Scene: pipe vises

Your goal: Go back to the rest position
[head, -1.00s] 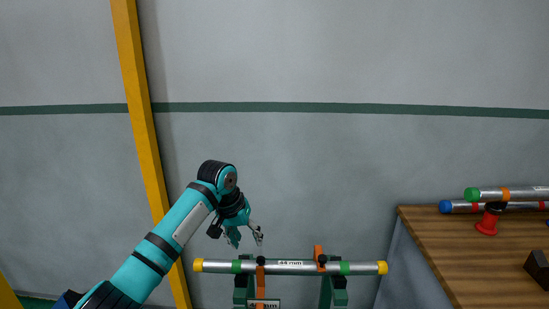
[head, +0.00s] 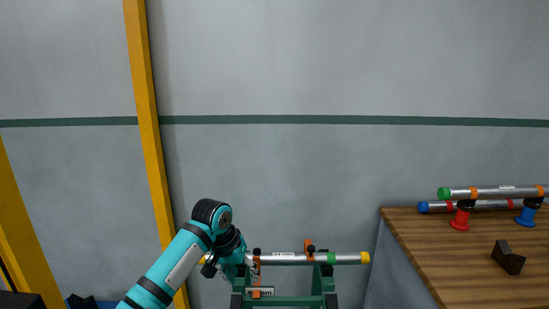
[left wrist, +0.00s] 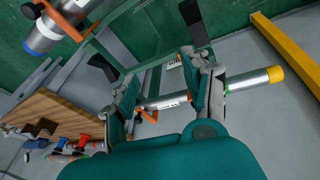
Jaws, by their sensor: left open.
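My left gripper (head: 232,272) overlaps the left part of a silver pipe (head: 290,258) in the head view and hides some of it. The pipe lies level across a green vise stand (head: 330,285) with orange clamps; its yellow end shows at right. In the left wrist view my left gripper (left wrist: 162,92) is open, with its two fingers well apart. A yellow-capped silver pipe (left wrist: 250,82) passes behind the fingers; I cannot tell whether they touch it. Nothing is clearly held. My right gripper is in neither view.
A wooden table (head: 430,265) at right holds pipes (head: 490,192) on red and blue supports and a dark block (head: 508,258). A yellow post (head: 150,130) stands at left before the grey wall. Another pipe end (left wrist: 42,40) is close at the wrist view's upper left.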

